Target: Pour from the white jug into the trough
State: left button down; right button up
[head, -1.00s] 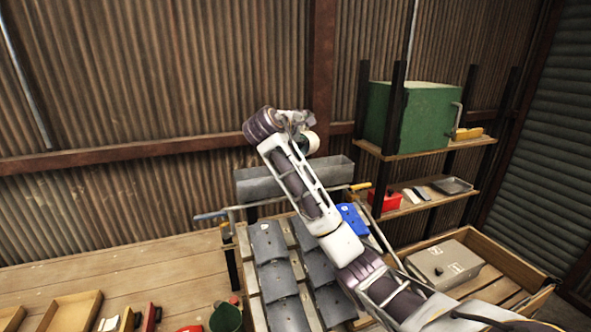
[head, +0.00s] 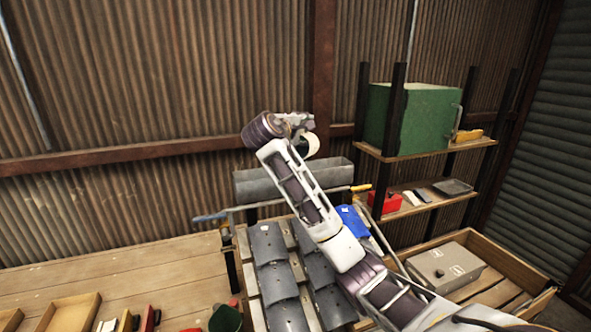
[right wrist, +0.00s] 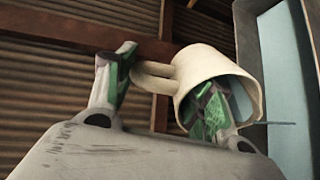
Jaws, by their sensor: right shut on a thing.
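The white jug (right wrist: 205,75) fills the middle of the right wrist view, tilted, its mouth facing down to the right. My right gripper (right wrist: 165,95) is shut on the jug; one fingertip shows beside the handle, the other in front of or inside the mouth, I cannot tell which. In the head view the jug (head: 313,145) is a small pale shape partly hidden by my right gripper (head: 300,130), above the grey trough (head: 285,182). My arm hides part of the trough. I see no liquid leaving the jug. My left gripper is out of view.
A shelf (head: 425,205) holds a green box (head: 415,120) and a red box (head: 388,202). A wooden crate (head: 515,262) holds a grey case (head: 443,267).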

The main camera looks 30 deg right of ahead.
jog(key=shift+s+a+f+t+h+b, duration=0.4)
jog(key=shift+h+b, duration=0.3)
jog(key=shift+b, duration=0.5)
dwell(1.0)
jog(key=shift+s+d+f+b, duration=0.15)
jog(key=shift+d+b, duration=0.1)
jog(key=shift+b, duration=0.25)
dwell(0.4)
jog(key=shift+f, duration=0.1)
